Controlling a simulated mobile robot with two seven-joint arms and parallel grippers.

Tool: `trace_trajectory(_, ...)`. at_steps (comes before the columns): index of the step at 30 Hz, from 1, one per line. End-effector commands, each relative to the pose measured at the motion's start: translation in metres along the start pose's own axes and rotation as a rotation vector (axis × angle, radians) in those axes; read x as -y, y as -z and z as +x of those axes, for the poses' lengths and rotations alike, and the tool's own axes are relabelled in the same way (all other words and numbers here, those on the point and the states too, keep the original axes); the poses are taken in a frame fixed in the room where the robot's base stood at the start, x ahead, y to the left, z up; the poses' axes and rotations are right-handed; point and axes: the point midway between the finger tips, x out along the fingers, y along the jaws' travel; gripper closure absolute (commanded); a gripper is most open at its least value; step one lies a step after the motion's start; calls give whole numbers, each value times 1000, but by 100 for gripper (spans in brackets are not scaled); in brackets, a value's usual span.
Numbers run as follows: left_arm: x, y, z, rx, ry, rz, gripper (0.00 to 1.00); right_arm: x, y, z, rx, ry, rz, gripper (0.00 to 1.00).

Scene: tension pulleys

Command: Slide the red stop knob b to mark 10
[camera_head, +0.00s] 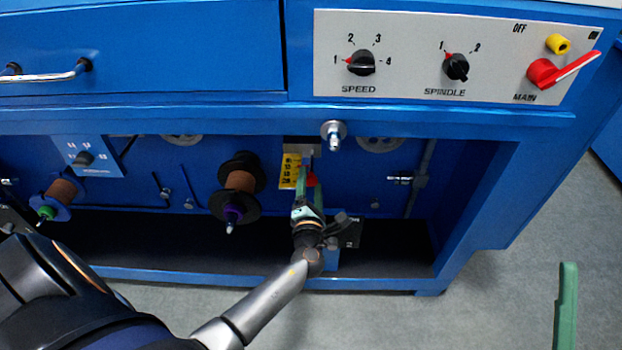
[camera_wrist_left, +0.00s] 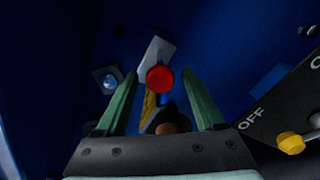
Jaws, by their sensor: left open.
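The red stop knob (camera_head: 311,180) is in the recess below the control panel, beside a yellow scale (camera_head: 290,170) with dark marks too small to read. In the left wrist view the red knob (camera_wrist_left: 159,78) is round and sits between the fingertips, with a gap on each side. My left gripper (camera_head: 309,177) is open, its green fingers reaching in at the knob. The gripper partly hides the knob and its rail in the head view. One green finger of my right gripper (camera_head: 567,300) shows at the lower right, far from the knob.
A brown spool (camera_head: 239,182) hangs left of the gripper, with another spool (camera_head: 62,192) further left. A metal peg (camera_head: 334,135) sticks out above right. The panel has SPEED (camera_head: 361,63) and SPINDLE knobs and a red MAIN lever. A yellow knob (camera_wrist_left: 291,142) is near the right finger.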

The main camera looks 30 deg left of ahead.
Motion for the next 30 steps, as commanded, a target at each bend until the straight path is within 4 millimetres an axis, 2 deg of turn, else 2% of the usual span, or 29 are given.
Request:
trace_trajectory(6, 1, 1, 23, 0, 0, 1, 29, 2, 14, -2, -73, 8, -16, 22)
trace_trajectory(17, 0, 0, 28, 0, 1, 0, 29, 2, 18, -2, -87, 9, -17, 22)
trace_trajectory(30, 0, 0, 27, 0, 1, 0, 79, 2, 18, -2, -86, 9, -16, 22)
